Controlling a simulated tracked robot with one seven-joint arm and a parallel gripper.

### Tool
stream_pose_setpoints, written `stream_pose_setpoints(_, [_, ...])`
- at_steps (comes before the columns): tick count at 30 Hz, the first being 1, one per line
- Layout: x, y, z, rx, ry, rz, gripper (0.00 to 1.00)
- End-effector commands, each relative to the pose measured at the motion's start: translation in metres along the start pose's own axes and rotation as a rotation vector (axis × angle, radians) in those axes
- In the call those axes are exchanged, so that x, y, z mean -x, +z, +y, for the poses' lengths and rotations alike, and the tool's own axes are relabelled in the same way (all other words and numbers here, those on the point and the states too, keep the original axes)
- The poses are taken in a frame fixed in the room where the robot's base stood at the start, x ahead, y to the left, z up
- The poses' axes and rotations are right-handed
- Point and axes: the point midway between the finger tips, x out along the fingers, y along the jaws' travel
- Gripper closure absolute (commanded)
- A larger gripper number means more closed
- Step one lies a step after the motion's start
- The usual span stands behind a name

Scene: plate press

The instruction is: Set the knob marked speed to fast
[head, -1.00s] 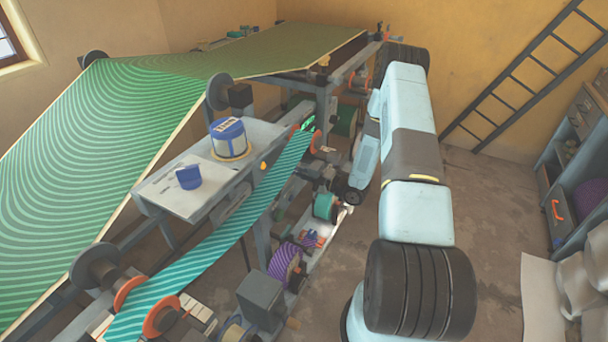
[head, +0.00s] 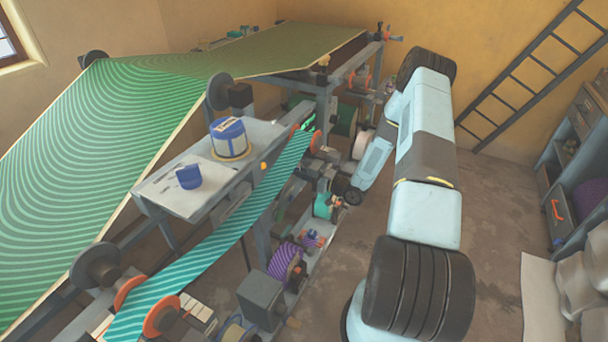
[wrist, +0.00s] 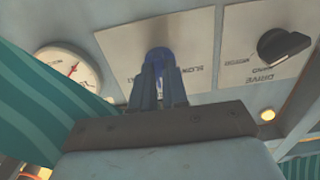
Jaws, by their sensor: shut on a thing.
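A blue knob (wrist: 157,55) sits on a pale panel plate (wrist: 205,85) in the wrist view. My gripper (wrist: 158,72) is shut on this knob, with its fingers on either side of it. The fingers hide much of the knob, so I cannot tell where it points. Upside-down lettering to its right looks like "SLOW"; the lettering to its left is too hidden to read. In the head view my arm reaches along the right side of the press, and I cannot make out my gripper there.
A black knob (wrist: 284,45) on a plate marked drive is to the right. A round gauge (wrist: 68,75) with a red needle is to the left. A teal striped web (head: 230,225) runs close by. A ladder (head: 530,75) leans at the back wall.

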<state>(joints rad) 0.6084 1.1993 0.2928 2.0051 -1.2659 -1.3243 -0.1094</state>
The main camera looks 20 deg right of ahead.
Motion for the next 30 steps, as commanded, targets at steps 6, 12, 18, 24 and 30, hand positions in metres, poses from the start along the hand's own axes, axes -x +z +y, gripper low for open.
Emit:
stream_pose_setpoints(6, [0.0008, 0.0013, -0.0004, -0.207, 0.001, -0.003, 1.00])
stream_pose_setpoints(12, [0.0005, 0.0014, -0.0004, -0.397, 0.001, -0.003, 1.00])
stream_pose_setpoints(18, [0.0003, 0.0015, -0.0001, -0.586, 0.002, -0.003, 1.00])
stream_pose_setpoints(24, [0.0008, 0.0014, 0.0006, -0.760, 0.003, -0.002, 1.00])
stream_pose_setpoints(30, [0.0005, 0.0014, 0.0007, -0.898, 0.003, -0.003, 1.00])
